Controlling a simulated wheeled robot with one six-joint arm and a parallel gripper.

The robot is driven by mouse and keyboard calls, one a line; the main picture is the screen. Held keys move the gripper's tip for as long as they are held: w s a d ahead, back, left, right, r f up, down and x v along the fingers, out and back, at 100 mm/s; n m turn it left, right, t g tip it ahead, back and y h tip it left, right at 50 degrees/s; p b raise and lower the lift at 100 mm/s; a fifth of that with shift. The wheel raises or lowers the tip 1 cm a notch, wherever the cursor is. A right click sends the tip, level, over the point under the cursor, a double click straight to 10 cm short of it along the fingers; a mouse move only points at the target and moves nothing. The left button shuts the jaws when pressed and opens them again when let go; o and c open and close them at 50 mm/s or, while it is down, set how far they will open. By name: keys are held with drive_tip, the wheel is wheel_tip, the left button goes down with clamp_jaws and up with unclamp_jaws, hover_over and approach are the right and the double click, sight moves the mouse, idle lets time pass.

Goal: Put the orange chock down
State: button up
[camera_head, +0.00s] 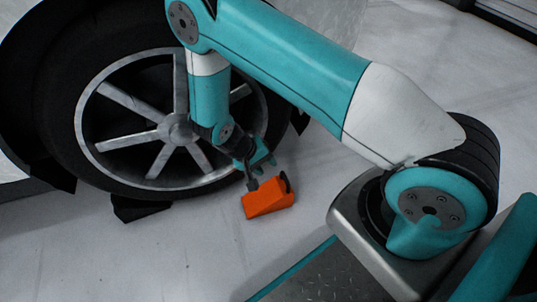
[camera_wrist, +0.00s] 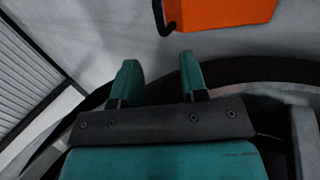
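The orange chock (camera_head: 266,202) is a wedge with a black handle on its right side. It appears to rest on the pale floor in front of the car wheel. My gripper (camera_head: 259,176) is just above and behind it, close to the wheel's lower right. In the wrist view the two teal fingers of my gripper (camera_wrist: 159,72) stand apart with nothing between them. The orange chock (camera_wrist: 218,14) is at the top edge there, partly cut off, beyond the fingertips and apart from them. Part of its black handle shows at its left.
The car wheel (camera_head: 165,132) with its dark tyre stands close behind my gripper. A black wedge (camera_head: 137,209) lies against the tyre's lower left. The floor (camera_head: 165,260) in front and to the left of the orange chock is clear. My base is at the lower right.

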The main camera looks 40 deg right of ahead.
drive_tip(key=s+a+r+n+y, duration=0.2)
drive_tip(key=a+r+y, duration=0.15)
drive_tip(key=r, duration=0.65)
drive_tip(key=s+a+r+n+t+y, duration=0.1)
drive_tip(key=s+a+r+n+y, duration=0.2)
drive_tip(key=r, duration=0.6)
drive_tip(key=s+a+r+n+y, duration=0.15)
drive_tip(key=a+r, duration=0.35)
drive_tip(key=r, duration=0.5)
drive_tip(key=s+a+r+n+y, duration=0.2)
drive_tip(key=s+r+n, duration=0.2)
drive_tip(key=s+r, duration=0.3)
drive_tip(key=s, duration=0.4)
drive_tip(key=shift+s+a+r+t, duration=0.2)
drive_tip(key=shift+s+r+t, duration=0.15)
drive_tip(key=shift+t, duration=0.05)
